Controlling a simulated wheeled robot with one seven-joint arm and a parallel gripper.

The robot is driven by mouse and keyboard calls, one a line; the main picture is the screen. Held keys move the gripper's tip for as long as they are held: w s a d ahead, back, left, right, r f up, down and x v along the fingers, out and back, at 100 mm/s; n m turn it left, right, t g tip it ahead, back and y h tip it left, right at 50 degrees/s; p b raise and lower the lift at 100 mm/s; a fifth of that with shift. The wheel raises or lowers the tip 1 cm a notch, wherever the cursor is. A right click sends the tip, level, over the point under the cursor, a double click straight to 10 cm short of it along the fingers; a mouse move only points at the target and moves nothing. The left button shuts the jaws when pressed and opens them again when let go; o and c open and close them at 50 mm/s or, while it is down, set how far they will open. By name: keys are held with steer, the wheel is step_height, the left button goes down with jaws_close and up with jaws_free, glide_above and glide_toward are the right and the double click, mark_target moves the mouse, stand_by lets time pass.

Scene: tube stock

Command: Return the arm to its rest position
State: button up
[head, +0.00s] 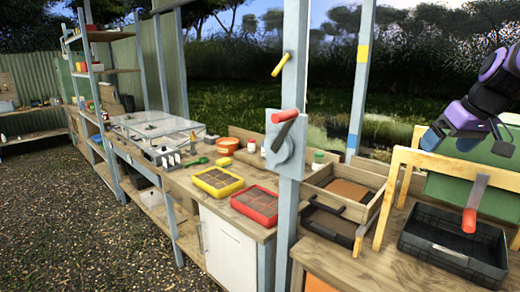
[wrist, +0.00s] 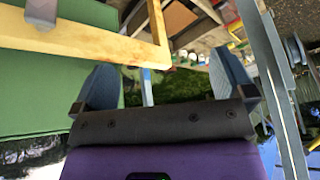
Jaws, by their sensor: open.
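My gripper (head: 452,140) is at the upper right of the head view, at the end of my purple arm. It hangs in the air beside the top of a wooden frame, above the bench. In the wrist view my gripper (wrist: 165,75) shows its two blue-grey fingers spread wide apart, with nothing between them. The pale wooden frame (wrist: 75,40) and a green panel (wrist: 35,100) lie close beyond the left finger in that view. I cannot tell whether any part of the arm touches the frame.
A black crate (head: 452,262) stands on the bench below, beside a red-handled tool (head: 469,220) hanging at the frame. A blue-grey post (head: 290,130) with a red-handled lever stands left. Red tray (head: 256,222) and yellow tray (head: 218,195) lie on the farther bench. Gravel floor at left is clear.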

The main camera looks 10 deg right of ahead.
steer(key=s+a+f, duration=0.1)
steer(key=s+a, duration=1.7)
steer(key=shift+f+h, duration=0.15)
steer(key=shift+h, duration=0.25)
